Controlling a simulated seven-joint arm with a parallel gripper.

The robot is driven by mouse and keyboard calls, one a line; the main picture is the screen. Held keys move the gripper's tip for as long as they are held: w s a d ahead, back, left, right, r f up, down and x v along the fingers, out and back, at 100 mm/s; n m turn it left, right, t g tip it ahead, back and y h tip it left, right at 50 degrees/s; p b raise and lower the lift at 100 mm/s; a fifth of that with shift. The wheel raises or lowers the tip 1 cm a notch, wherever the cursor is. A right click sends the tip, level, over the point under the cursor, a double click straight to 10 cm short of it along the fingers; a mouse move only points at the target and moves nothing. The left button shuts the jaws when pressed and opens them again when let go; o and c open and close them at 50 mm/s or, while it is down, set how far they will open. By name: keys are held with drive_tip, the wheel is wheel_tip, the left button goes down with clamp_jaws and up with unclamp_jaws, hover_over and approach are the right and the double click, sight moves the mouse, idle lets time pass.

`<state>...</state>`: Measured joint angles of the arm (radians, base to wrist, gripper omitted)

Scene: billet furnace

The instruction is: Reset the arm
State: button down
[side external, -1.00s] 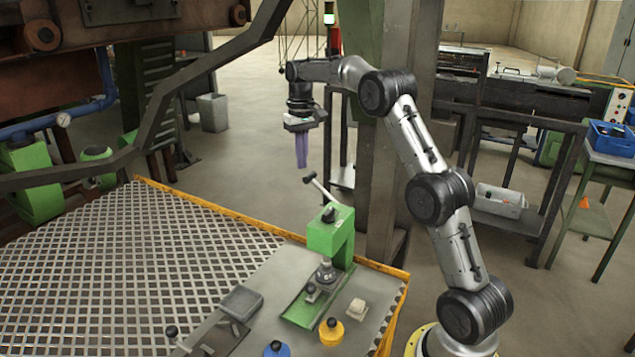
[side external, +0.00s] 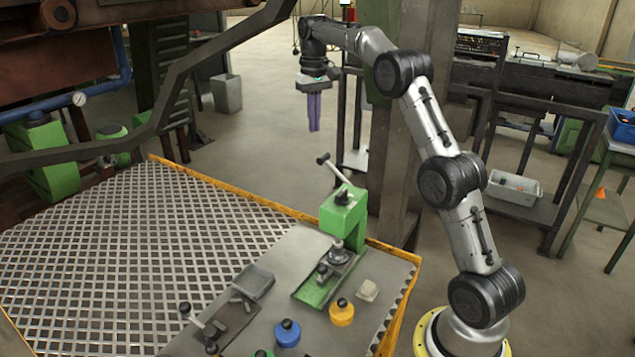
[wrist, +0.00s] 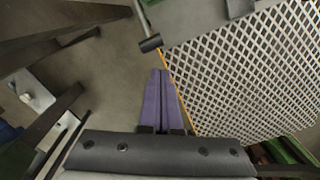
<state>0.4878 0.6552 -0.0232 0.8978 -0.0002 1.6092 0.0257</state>
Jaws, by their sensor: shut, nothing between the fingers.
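My gripper (side external: 314,112) hangs pointing down with its purple fingers together and nothing between them. It is in the air beyond the far edge of the work table, up and to the left of the green press (side external: 345,215). In the wrist view my gripper (wrist: 162,75) shows its two purple fingers side by side, with the press lever's dark knob (wrist: 150,43) just past their tips in the picture.
The grated table (side external: 150,230) has a yellow edge. Near the press stand a yellow-orange knobbed piece (side external: 341,313), a blue one (side external: 288,334) and a small pale block (side external: 367,290). A dark column stands behind the arm. Open floor lies beyond the table.

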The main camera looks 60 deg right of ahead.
drive_tip(key=s+a+r+n+t, duration=0.2)
drive_tip(key=s+a+r, duration=0.3)
drive_tip(key=a+r, duration=0.55)
drive_tip(key=s+a+r+n+t, duration=0.1)
drive_tip(key=s+a+r+t, duration=0.15)
drive_tip(key=s+a, duration=0.7)
drive_tip(key=s+a+f+n, duration=0.1)
drive_tip(key=s+a+f, duration=0.15)
drive_tip(key=s, duration=0.35)
drive_tip(key=s+a+f+n, duration=0.1)
drive_tip(key=s+a+f, duration=0.15)
drive_tip(key=s, duration=0.35)
drive_tip(key=s+f+t, duration=0.1)
drive_tip(key=s+f, duration=0.3)
drive_tip(key=f, duration=0.6)
drive_tip(key=shift+s+f+n, duration=0.15)
drive_tip(key=shift+f+n, duration=0.2)
drive_tip(key=shift+n, duration=0.05)
